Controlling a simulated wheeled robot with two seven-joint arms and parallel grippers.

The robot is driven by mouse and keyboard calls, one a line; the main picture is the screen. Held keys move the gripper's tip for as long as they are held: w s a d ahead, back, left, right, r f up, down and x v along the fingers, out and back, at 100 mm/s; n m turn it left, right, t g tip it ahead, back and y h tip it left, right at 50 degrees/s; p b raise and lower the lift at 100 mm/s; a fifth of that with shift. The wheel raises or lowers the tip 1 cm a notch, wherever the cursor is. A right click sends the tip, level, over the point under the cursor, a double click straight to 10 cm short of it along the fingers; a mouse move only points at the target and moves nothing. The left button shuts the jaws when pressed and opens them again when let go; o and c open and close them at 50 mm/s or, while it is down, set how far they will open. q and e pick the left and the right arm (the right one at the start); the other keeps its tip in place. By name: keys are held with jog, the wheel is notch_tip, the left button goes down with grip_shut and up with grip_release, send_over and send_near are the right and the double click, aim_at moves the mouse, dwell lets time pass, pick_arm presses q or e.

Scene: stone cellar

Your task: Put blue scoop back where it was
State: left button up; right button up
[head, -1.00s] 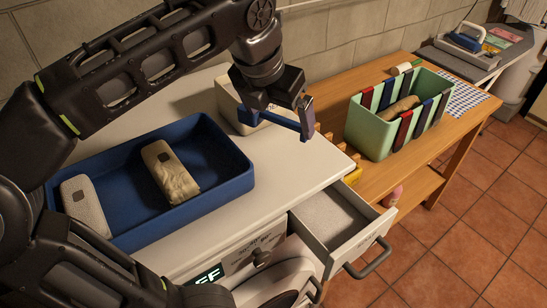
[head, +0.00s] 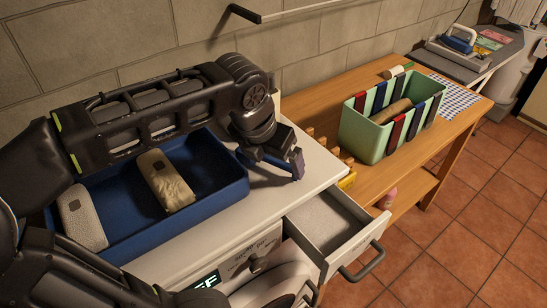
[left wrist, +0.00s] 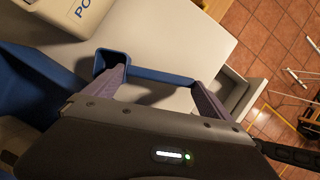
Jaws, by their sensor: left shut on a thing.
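The blue scoop (left wrist: 158,77) shows in the left wrist view, its bowl at the left and its handle running right. My left gripper (left wrist: 155,90) is shut on it, with the scoop spanning between the fingers above the white top. In the head view my left gripper (head: 285,167) is low over the right part of the white top, and the scoop is mostly hidden by the gripper and arm. A cream box with blue lettering starting "PO" (left wrist: 65,15) stands near the scoop in the left wrist view; my arm hides most of it in the head view. My right gripper is not in view.
A blue tray (head: 225,196) with two wrapped packs lies left on the white top (head: 215,228). An open drawer (head: 335,225) juts out at the front. A green striped bin (head: 365,135) stands on the wooden table at right. A wall rail (head: 245,14) is behind.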

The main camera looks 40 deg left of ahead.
pick_arm(q)
jog(key=shift+f, duration=0.15)
jog(key=shift+f, duration=0.1)
jog(key=o, duration=1)
jog(key=shift+c, duration=0.2)
jog(key=shift+r, duration=0.2)
jog(key=p+v, duration=0.1)
jog(key=v, duration=1.1)
jog(key=shift+f, duration=0.1)
